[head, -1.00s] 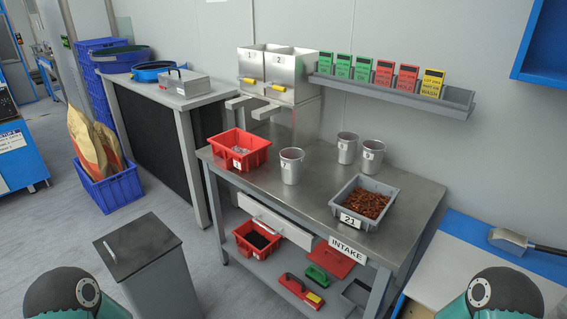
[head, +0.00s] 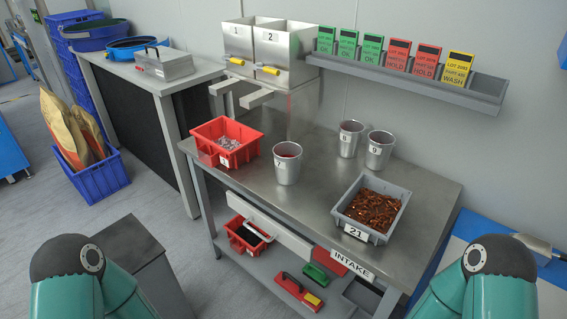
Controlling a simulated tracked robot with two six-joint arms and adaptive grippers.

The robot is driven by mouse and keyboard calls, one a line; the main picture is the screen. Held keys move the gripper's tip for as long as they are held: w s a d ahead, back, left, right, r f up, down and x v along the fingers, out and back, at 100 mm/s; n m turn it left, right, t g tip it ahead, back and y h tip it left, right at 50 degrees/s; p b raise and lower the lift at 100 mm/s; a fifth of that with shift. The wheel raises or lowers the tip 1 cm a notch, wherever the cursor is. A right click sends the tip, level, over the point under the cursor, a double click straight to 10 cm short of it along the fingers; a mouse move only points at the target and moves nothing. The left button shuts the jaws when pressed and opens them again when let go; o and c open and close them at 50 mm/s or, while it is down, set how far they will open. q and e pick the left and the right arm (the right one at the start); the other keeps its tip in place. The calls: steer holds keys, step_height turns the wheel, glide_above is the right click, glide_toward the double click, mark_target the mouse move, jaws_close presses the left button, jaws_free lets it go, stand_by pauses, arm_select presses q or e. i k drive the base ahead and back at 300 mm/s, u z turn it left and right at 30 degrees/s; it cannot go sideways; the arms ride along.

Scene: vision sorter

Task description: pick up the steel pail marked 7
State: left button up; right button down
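The steel pail marked 7 (head: 287,170) stands upright on the steel table (head: 300,206), right of the red bin (head: 206,150) and apart from it. Its label faces me, and its inside looks reddish near the rim. Two similar steel pails stand behind it to the right: one marked 8 (head: 349,144) and one marked 9 (head: 379,155). Only upper parts of my two arms show at the bottom left and right corners. Neither gripper is in view.
A grey bin marked 21 (head: 399,221) with brown pieces stands at the table's right. Two steel hoppers (head: 265,55) stand at the back left, below which chutes stick out. A card rail (head: 400,80) runs along the wall. The table is bare around pail 7.

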mark_target(288, 165)
steer(key=z, duration=0.05)
steer(key=k, duration=1.2)
steer(key=u, duration=0.35)
steer(key=i, duration=1.7)
steer(key=z, duration=0.55)
